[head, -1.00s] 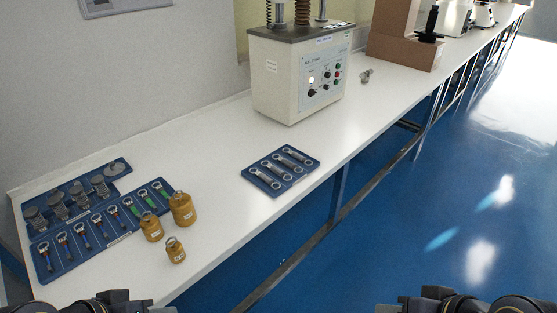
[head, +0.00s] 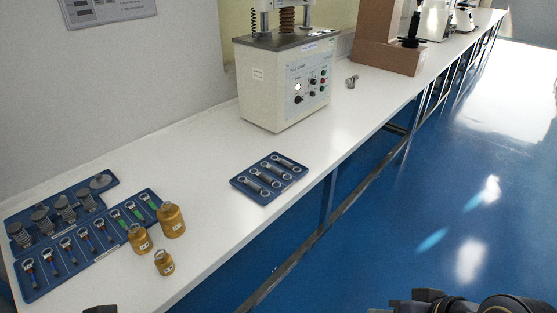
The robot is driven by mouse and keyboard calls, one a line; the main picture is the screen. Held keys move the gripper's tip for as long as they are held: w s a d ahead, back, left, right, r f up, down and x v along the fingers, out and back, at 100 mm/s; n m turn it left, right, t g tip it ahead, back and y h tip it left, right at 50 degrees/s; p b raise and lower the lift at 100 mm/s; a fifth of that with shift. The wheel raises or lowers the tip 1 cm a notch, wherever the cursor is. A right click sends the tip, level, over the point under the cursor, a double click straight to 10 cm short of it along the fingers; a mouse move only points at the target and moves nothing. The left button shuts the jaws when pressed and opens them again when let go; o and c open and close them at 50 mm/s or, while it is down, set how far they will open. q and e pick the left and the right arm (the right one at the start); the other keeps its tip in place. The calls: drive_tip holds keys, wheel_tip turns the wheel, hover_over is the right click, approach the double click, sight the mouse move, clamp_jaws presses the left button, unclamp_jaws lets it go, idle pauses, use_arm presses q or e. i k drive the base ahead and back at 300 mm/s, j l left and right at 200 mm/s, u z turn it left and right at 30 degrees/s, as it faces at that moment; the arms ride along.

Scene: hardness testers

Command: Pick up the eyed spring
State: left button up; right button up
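A small blue tray (head: 245,186) lies on the white bench in the middle. It holds several pieces with a ring at each end and a grey middle, which look like eyed springs (head: 264,178). A larger blue tray (head: 30,294) at the left holds several pieces with a ring at the top and coloured middles (head: 72,251). Too little detail shows to tell which piece is the eyed spring. Only dark parts of my arms show at the bottom edge, a sliver at the left and more at the right. Neither gripper's fingers are in view.
Brass weights (head: 171,220) stand beside the left tray. Another blue tray (head: 97,203) with grey blocks lies behind it. A cream testing machine (head: 262,88) stands behind the middle tray. A small metal part (head: 352,81) lies to its right.

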sight(278, 159)
drive_tip(key=u, duration=0.6)
drive_tip(key=i+l+u, duration=0.2)
drive_tip(key=l+u, duration=0.15)
drive_tip(key=i+l+u, duration=0.15)
drive_tip(key=l+u, duration=0.25)
drive_tip(key=i+l+u, duration=0.1)
drive_tip(key=l+u, duration=0.25)
drive_tip(key=l, duration=0.6)
drive_tip(key=i, duration=0.05)
